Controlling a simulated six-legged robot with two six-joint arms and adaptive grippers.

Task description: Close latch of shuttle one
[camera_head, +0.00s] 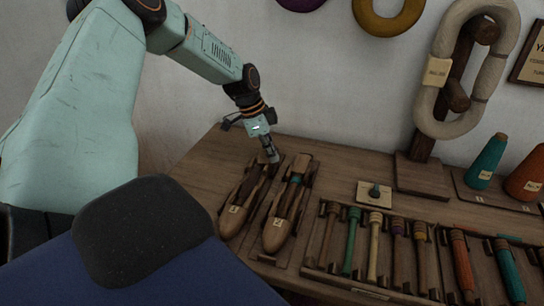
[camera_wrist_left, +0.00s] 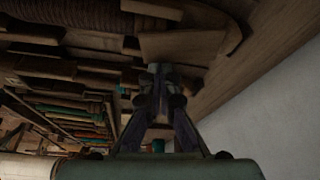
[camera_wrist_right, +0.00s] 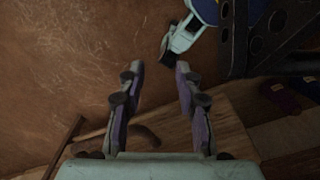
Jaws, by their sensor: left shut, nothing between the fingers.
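Two wooden shuttles lie side by side on the table, a left shuttle (camera_head: 240,201) and a right shuttle (camera_head: 286,207). Each carries a small pale tag whose number is too small to read surely, so I cannot tell which is shuttle one. The right shuttle has a teal band inside. My left gripper (camera_head: 272,156) points down at the far end of the left shuttle, close to the right one. It is shut and empty; its fingertips also meet in the left wrist view (camera_wrist_left: 160,70). The latch is not distinguishable. My right gripper (camera_wrist_right: 158,72) is open and empty.
A rack (camera_head: 345,283) of several coloured bobbins stands right of the shuttles. A small plate with a dark knob (camera_head: 375,190) lies behind it. A yarn skein stand (camera_head: 424,150) and cones (camera_head: 487,160) are further right. The table's back left (camera_head: 207,160) is clear.

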